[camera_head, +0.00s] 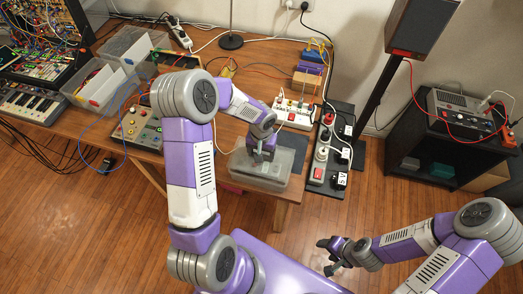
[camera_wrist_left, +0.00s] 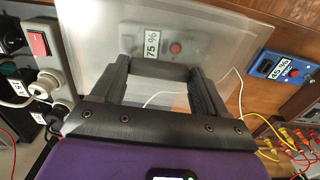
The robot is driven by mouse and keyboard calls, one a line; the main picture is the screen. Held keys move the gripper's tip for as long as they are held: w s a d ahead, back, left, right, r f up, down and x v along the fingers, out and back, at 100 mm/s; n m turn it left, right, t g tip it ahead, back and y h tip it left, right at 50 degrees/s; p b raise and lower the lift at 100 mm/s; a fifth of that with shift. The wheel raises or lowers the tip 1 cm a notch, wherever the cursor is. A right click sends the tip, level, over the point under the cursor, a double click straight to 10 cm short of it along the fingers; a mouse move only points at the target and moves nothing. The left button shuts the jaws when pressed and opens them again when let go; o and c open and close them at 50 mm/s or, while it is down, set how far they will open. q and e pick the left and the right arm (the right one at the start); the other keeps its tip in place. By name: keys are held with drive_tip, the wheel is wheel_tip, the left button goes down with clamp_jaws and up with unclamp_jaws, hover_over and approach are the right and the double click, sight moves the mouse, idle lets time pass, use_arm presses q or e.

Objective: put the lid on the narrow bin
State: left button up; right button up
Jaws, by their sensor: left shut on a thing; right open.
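My left gripper (camera_head: 262,154) is shut on a translucent lid (camera_head: 285,160) at the table's front right corner. In the left wrist view the lid (camera_wrist_left: 95,62) spreads out beyond the fingers (camera_wrist_left: 160,85) as a pale, see-through sheet. I cannot tell for sure which bin is the narrow one. My right gripper (camera_head: 332,257) is open and empty, over the floor.
A control box (camera_head: 137,128) and loose cables lie to the left. A speaker stand (camera_head: 372,95) and black shelf (camera_head: 437,150) stand at right.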

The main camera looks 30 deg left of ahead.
use_arm(q)
drive_tip(key=shift+f+b, duration=0.9)
drive_tip(key=shift+f, duration=0.15)
drive_tip(key=shift+b, duration=0.4)
idle(1.0)
drive_tip(key=shift+f, duration=0.15)
idle(0.3)
drive_tip(key=shift+f+b, duration=0.35)
drive_tip(key=shift+b, duration=0.15)
drive_tip(key=shift+f+b, duration=0.4)
drive_tip(key=o, duration=1.1)
drive_tip(key=shift+r+p, duration=0.75)
drive_tip(key=shift+r, duration=3.1)
